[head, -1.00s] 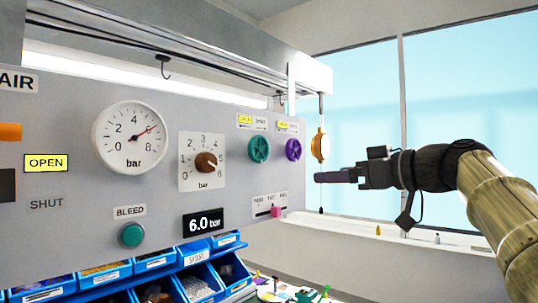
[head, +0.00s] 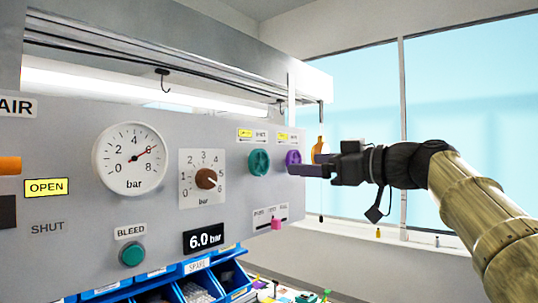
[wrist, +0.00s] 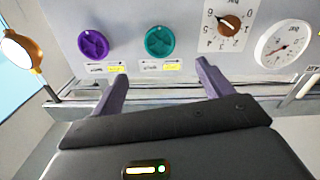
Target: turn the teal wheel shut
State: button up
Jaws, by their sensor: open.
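A small label with a yellow mark (wrist: 171,67) lies by the teal wheel. My gripper (head: 293,170) is open and empty; its fingers also show in the wrist view (wrist: 160,85). In the head view its fingertips overlap the purple wheel's lower edge. My gripper is apart from the teal wheel.
A pressure gauge (head: 131,159), an orange-brown knob (head: 206,178), a 6.0 bar display (head: 206,239) and a pink slider (head: 277,223) share the panel. A hanging orange lamp-like object (wrist: 17,50) is near my gripper. Blue bins (head: 200,285) stand below.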

aim_at(262, 162)
jog(key=p+x, duration=0.6)
jog(key=x, duration=0.4)
jog(key=shift+w+a+r, duration=0.15)
jog(key=shift+w+a, duration=0.4)
jog(key=shift+a, duration=0.05)
jog(key=shift+c, duration=0.2)
jog(key=c, duration=1)
